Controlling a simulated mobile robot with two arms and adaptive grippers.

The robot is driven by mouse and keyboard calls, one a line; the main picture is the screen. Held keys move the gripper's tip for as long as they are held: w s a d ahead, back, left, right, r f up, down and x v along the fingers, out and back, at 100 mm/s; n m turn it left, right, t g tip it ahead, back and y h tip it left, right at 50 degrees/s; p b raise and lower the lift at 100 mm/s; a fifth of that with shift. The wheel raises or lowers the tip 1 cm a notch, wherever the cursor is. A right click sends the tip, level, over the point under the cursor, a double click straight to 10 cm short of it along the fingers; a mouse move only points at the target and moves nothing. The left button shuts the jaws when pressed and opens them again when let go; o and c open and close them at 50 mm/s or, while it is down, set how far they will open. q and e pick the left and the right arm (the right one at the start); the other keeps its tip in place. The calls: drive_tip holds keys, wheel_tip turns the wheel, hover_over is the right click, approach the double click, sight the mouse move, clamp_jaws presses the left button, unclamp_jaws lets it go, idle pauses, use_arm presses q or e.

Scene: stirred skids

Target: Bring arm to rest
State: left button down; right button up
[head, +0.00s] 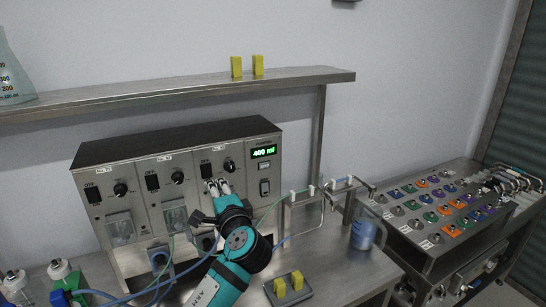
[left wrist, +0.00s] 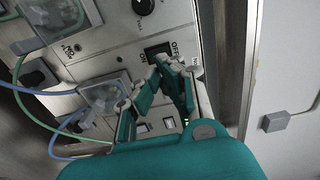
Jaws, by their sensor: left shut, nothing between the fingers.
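My left gripper (head: 217,187) is shut and empty in front of the pump panel (head: 140,182), close to the black rocker switch (head: 206,170) of its right-hand section. In the left wrist view the gripper (left wrist: 158,66) has its fingertips close to the switch (left wrist: 157,50) marked OFF; I cannot tell whether they touch it. My teal left arm (head: 226,275) reaches up from the bottom of the head view. The panel's green display (head: 264,152) reads 400 ml. My right gripper is not in view.
Green and blue tubes run around the panel's lower part. A jug (head: 363,232) of bluish liquid and a block with two yellow pieces (head: 290,290) stand on the metal bench, right of my arm. A shelf (head: 180,93) crosses above. A button console (head: 440,225) stands at right.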

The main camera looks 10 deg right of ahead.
use_arm(q)
drive_tip(key=s+a+f+n+g+h, duration=0.1)
drive_tip(key=s+a+f+n+g, duration=0.4)
drive_tip(key=s+f, duration=0.55)
drive_tip(key=s+a+f+n+g+h, duration=0.1)
drive_tip(key=s+a+f+n+g, duration=0.45)
drive_tip(key=f, duration=0.85)
drive_tip(key=s+a+f+n+g+h, duration=0.1)
drive_tip(key=s+a+f, duration=0.15)
drive_tip(key=s, duration=0.65)
drive_tip(key=s+a+f+n+g+h, duration=0.1)
drive_tip(key=s+a, duration=0.2)
drive_tip(key=s, duration=0.6)
drive_tip(key=s+a+f+n+g+h, duration=0.1)
drive_tip(key=s+a+f+g, duration=0.15)
drive_tip(key=s, duration=0.65)
drive_tip(key=s+f+b+x, duration=0.1)
drive_tip(key=s+x, duration=0.2)
drive_tip(key=x, duration=1)
drive_tip(key=s+a+b+x, duration=0.1)
drive_tip(key=s+b+x, duration=0.1)
drive_tip(key=x, duration=1.1)
drive_tip(key=s+a+f+g+b, duration=0.1)
drive_tip(key=s+a+f+b, duration=0.1)
drive_tip(key=s+f, duration=1.5)
wheel_tip(320, 180, down, 3)
drive_tip(key=shift+s+a+f+m, duration=0.3)
drive_tip(key=shift+a+m, duration=0.15)
drive_tip(key=shift+a, duration=0.15)
